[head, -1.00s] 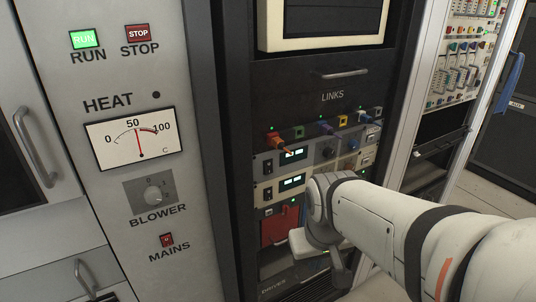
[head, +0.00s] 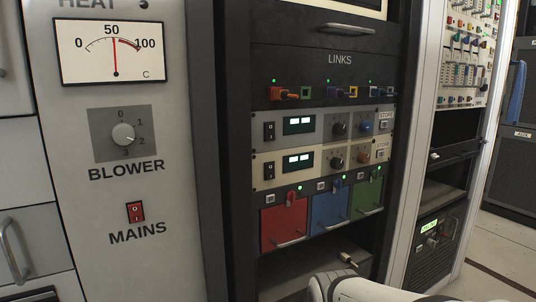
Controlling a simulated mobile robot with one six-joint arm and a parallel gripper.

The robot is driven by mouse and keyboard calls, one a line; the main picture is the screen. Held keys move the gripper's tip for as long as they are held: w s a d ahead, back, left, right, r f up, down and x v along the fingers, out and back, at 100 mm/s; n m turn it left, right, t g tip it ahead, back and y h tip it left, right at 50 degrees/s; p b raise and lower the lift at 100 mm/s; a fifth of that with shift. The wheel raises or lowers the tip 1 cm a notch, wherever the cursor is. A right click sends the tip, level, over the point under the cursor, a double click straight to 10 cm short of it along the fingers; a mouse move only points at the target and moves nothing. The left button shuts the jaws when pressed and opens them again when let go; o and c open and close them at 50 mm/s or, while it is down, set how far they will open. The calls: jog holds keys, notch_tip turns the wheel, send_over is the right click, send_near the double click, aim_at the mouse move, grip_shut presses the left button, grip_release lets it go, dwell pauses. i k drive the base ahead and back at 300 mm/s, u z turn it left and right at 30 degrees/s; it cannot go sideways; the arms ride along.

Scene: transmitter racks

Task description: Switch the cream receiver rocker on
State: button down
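The cream receiver (head: 322,175) is the lower of two similar units in the dark rack under the LINKS label. Its black rocker (head: 269,170) is at its left end, left of a lit display (head: 298,161). The rocker is unobstructed, but it is too small to tell which side is pressed. The grey receiver (head: 318,116) sits directly above, with its own black rocker (head: 269,130). My gripper is out of view; only a white part of my arm shows at the bottom edge, below and right of the receiver.
Red (head: 285,228), blue (head: 330,211) and green (head: 367,195) handled modules sit below the receivers. Coloured link plugs (head: 284,93) are above. A grey panel with BLOWER knob (head: 123,134) and red MAINS switch (head: 136,211) stands left. The space before the receivers is clear.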

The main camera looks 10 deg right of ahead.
aim_at(270, 169)
jog(key=z, duration=1.55)
jog(key=k, duration=2.1)
jog(key=u, duration=0.75)
